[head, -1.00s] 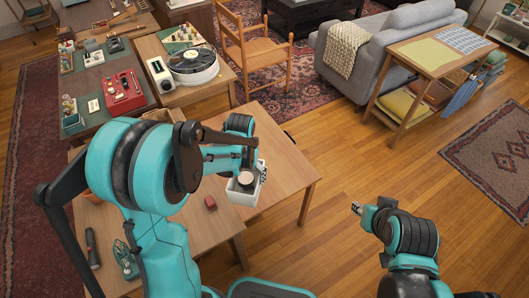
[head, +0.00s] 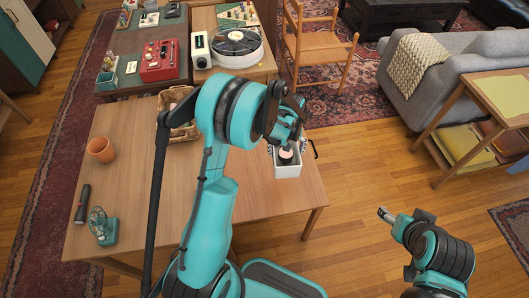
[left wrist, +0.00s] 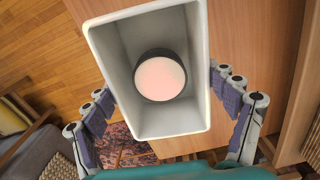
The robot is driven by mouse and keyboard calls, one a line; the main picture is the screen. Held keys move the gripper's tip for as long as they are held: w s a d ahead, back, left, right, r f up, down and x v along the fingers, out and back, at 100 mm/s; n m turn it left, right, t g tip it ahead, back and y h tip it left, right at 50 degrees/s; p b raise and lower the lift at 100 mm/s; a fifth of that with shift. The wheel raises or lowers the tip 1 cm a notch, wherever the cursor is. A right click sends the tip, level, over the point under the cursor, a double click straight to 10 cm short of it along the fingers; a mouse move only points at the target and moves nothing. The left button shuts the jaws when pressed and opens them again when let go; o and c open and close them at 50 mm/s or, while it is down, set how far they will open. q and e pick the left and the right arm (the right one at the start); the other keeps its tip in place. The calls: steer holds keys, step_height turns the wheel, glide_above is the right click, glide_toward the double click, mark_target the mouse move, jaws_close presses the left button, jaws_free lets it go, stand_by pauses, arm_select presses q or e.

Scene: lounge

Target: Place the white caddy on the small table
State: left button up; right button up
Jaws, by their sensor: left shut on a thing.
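The white caddy (head: 288,168) is an open, boxy container in front of my left arm, over the right part of a wooden table (head: 135,190) in the head view. My left gripper (head: 288,145) is shut on it, partly hidden by my arm. In the left wrist view the caddy (left wrist: 120,60) sits between the two fingers, with a round, dark-rimmed, pink-topped thing (left wrist: 160,78) inside. I cannot tell whether the caddy touches the table. My right gripper (head: 386,214) is over the floor, empty; its jaws are too small to judge.
The table holds a terracotta pot (head: 101,149), a flashlight (head: 82,204), a teal device (head: 103,228) and a wicker basket (head: 176,115). Behind are a turntable (head: 237,46) and a red box (head: 159,60). A chair (head: 318,45), sofa (head: 430,75) and shelved side table (head: 478,100) stand right.

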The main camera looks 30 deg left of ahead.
arm_select(q)
steer(key=shift+w+a+f+n, duration=0.15)
steer(key=shift+w+f+n, duration=0.2)
steer(key=shift+f, duration=0.1)
steer(key=shift+w+a+f+n, duration=0.15)
steer(key=shift+w+f+n, duration=0.05)
steer(key=shift+f+n, duration=0.2)
steer(key=w+a+f+b, duration=0.2)
steer(key=a+f, duration=0.1)
steer(key=w+a+f+b, duration=0.2)
steer(key=a+f, duration=0.1)
steer(key=f, duration=0.1)
steer(key=w+a+f+b, duration=0.2)
steer(key=w+a+f, duration=0.1)
steer(key=f, duration=0.1)
steer(key=shift+f, duration=0.1)
arm_select(e)
step_height(320, 180, down, 6)
steer(key=shift+s, duration=0.3)
steer(key=shift+f, duration=0.15)
arm_select(q)
steer(key=shift+f, duration=0.1)
steer(key=o, duration=1.2)
steer(key=shift+c, duration=0.2)
arm_select(e)
steer(key=shift+f, duration=0.1)
